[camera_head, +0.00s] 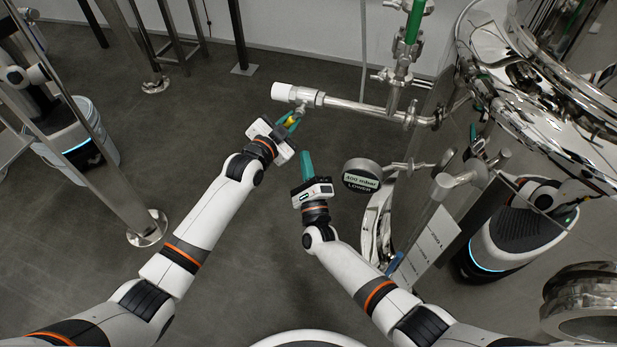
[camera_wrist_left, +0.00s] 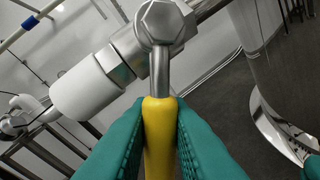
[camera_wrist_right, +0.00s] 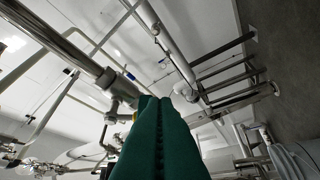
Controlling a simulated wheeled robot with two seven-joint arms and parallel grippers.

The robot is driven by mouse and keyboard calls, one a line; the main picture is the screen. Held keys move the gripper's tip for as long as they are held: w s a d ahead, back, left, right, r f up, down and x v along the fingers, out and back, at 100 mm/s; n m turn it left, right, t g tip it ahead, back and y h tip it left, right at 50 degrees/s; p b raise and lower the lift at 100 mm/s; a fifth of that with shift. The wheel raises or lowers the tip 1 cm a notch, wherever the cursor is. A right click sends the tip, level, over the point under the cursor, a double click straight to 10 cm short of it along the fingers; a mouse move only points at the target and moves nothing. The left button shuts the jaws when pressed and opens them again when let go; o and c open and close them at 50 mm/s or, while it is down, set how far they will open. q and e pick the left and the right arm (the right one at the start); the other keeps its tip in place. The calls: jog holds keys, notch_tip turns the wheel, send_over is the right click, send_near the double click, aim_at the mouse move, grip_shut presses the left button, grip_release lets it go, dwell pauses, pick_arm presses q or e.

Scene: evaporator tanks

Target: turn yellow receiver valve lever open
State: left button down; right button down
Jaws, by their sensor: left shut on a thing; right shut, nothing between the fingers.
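The yellow valve lever (camera_wrist_left: 160,135) hangs from a steel valve with a hex nut (camera_wrist_left: 165,22) in the left wrist view. My left gripper (camera_wrist_left: 160,125) is shut on the lever, with one green finger on each side of it. In the head view the lever (camera_head: 292,121) shows as a small yellow patch between the fingers of my left gripper (camera_head: 288,125), below the valve body and its white end (camera_head: 291,93). My right gripper (camera_head: 306,166) is shut and empty, lower and to the right, apart from the lever. Its closed green fingers (camera_wrist_right: 160,135) fill the middle of the right wrist view.
A steel pipe (camera_head: 365,107) runs right from the valve. Shiny tanks (camera_head: 530,75) fill the right side. A steel post (camera_head: 105,150) stands at left. Open floor (camera_head: 200,120) lies between.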

pick_arm(q)
jog(key=shift+f, duration=0.15)
pick_arm(e)
jog(key=w+a+r, duration=0.3)
jog(key=w, duration=0.1)
jog(key=shift+a, duration=0.15)
jog(key=shift+r, duration=0.1)
